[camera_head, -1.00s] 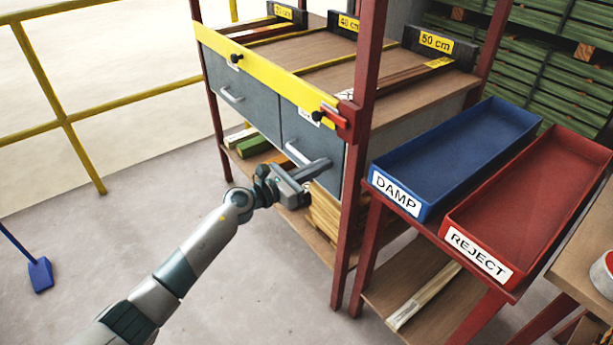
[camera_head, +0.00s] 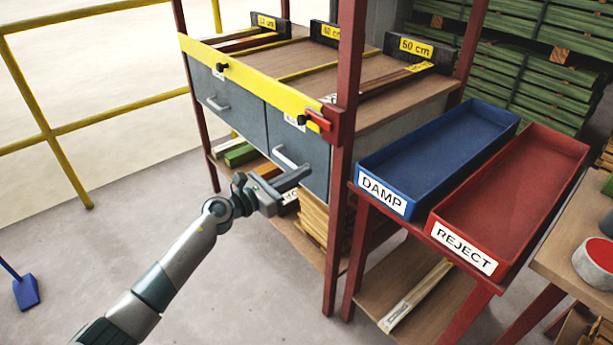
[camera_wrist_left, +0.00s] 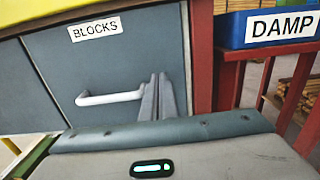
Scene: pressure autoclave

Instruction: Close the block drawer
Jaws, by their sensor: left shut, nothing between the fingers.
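The block drawer (camera_head: 304,150) is the right one of two grey drawers under the rack's top. In the left wrist view its front (camera_wrist_left: 120,60) carries a BLOCKS label and a pale bar handle (camera_wrist_left: 110,97). It looks about level with the drawer beside it; I cannot tell whether a small gap remains. My left gripper (camera_head: 303,172) is shut and empty, in front of the drawer's lower right part. In the left wrist view its fingers (camera_wrist_left: 160,95) overlap the handle's right end; contact is unclear. My right gripper is in no view.
A yellow rail (camera_head: 250,80) runs above the drawers. A red post (camera_head: 340,150) stands right of the block drawer. The blue DAMP tray (camera_head: 440,150) and red REJECT tray (camera_head: 510,200) are farther right.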

